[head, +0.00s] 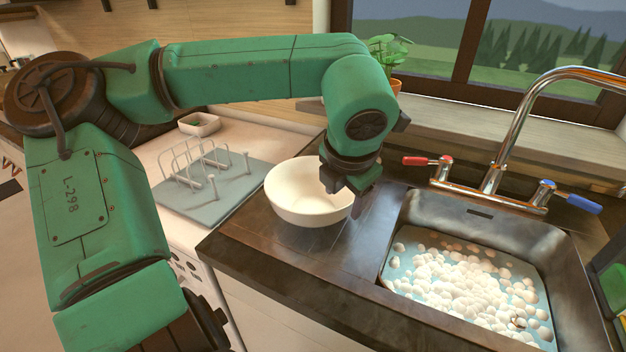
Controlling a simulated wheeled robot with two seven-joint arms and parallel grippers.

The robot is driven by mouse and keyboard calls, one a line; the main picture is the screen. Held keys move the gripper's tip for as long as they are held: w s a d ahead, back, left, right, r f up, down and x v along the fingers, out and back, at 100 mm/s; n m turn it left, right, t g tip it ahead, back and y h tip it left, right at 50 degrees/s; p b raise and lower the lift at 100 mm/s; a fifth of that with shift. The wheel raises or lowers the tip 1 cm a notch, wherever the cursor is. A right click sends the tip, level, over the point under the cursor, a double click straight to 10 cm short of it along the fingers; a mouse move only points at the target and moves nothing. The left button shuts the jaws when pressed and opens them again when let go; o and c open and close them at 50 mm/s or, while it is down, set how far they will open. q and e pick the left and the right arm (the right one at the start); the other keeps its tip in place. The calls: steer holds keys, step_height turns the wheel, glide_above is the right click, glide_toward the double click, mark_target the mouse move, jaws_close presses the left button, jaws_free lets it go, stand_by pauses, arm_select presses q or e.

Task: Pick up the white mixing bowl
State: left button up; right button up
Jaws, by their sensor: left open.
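The white mixing bowl (298,198) stands upright on the dark countertop, left of the sink. My left gripper (347,199) reaches down at the bowl's right rim, with its dark fingers pointing downward. It is open, and part of it covers the bowl's right side. I cannot tell whether the fingers touch the rim or whether the rim lies between them. My right gripper is not in view.
The sink (545,250) on the right holds foamy water. A chrome faucet (497,150) with a red and a blue handle stands behind it. A grey drying rack (205,180) lies left of the bowl. A small white dish (199,124) and a potted plant (388,58) are farther back.

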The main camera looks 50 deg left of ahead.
mark_target(342, 204)
arm_select(q)
steer(key=p+x, duration=0.1)
steer(key=x, duration=0.4)
steer(key=shift+w+a+f, duration=0.15)
steer(key=shift+f, duration=0.05)
jaws_close()
steer(key=shift+r, duration=0.1)
stand_by(1.0)
